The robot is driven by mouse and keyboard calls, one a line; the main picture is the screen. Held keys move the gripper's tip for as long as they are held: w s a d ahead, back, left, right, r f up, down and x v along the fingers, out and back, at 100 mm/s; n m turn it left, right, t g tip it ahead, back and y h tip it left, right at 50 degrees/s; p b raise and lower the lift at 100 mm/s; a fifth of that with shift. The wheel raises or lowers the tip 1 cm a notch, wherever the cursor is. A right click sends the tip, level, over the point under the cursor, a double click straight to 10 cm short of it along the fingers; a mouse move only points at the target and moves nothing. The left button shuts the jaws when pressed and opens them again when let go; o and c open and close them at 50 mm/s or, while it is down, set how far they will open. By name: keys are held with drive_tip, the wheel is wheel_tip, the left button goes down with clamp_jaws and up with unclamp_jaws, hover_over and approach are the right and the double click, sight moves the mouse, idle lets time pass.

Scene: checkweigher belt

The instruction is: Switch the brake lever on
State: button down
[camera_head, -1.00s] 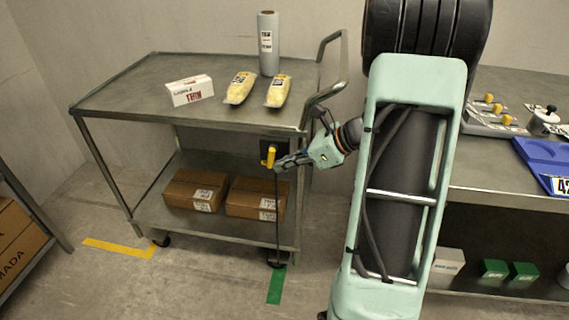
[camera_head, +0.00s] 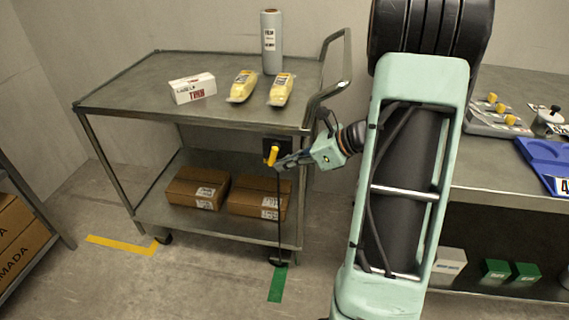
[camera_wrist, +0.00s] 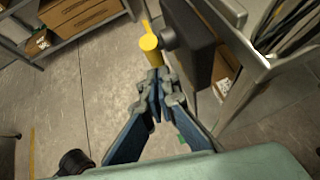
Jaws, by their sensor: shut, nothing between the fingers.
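The brake lever is a yellow handle (camera_head: 273,155) on a dark box (camera_head: 279,149) fixed under the right end of the cart's top shelf. In the wrist view the yellow handle (camera_wrist: 150,48) stands just ahead of the fingertips, with the dark box (camera_wrist: 189,40) to its right. My gripper (camera_head: 281,164) is shut and empty, at the lower right of the handle in the head view. In the wrist view my gripper (camera_wrist: 157,80) has its fingertips together at the handle's near end; I cannot tell whether they touch it.
The cart (camera_head: 135,95) carries a white box (camera_head: 193,88), two yellow packs and a grey cylinder (camera_head: 271,42) on top. Cartons (camera_head: 196,187) sit on its lower shelf. The cart's bent handle (camera_head: 348,62) rises beside my arm. A workbench (camera_head: 490,175) stands at right.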

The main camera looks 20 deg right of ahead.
idle(0.8)
drive_tip(key=v, duration=1.2)
